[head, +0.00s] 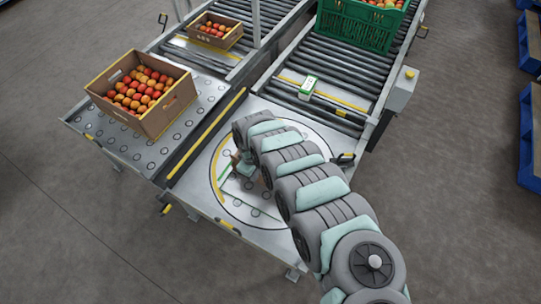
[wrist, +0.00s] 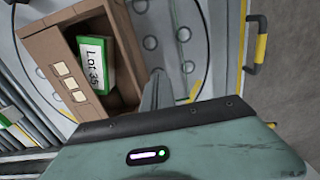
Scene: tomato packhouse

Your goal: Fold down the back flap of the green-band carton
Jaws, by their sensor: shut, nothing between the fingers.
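A small brown open carton (wrist: 60,45) sits on the round turntable plate in the wrist view. Several cream squares mark its side panel. A green-and-white block lettered "Lot 35" (wrist: 95,62) shows within its opening. I cannot make out a green band on the brown walls or tell which panel is the back flap. My gripper (wrist: 156,92) is shut and empty, its grey fingers beside the carton's right edge; whether they touch is unclear. In the head view the carton (head: 236,159) is mostly hidden behind my arm, close to my gripper (head: 244,170).
Another green-and-white box (head: 308,88) lies on the right roller conveyor. A green crate (head: 355,30) stands behind it. A tomato carton (head: 155,120) sits on the left ball table, and a smaller one (head: 213,42) farther back. The turntable's (head: 265,212) front part is clear.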

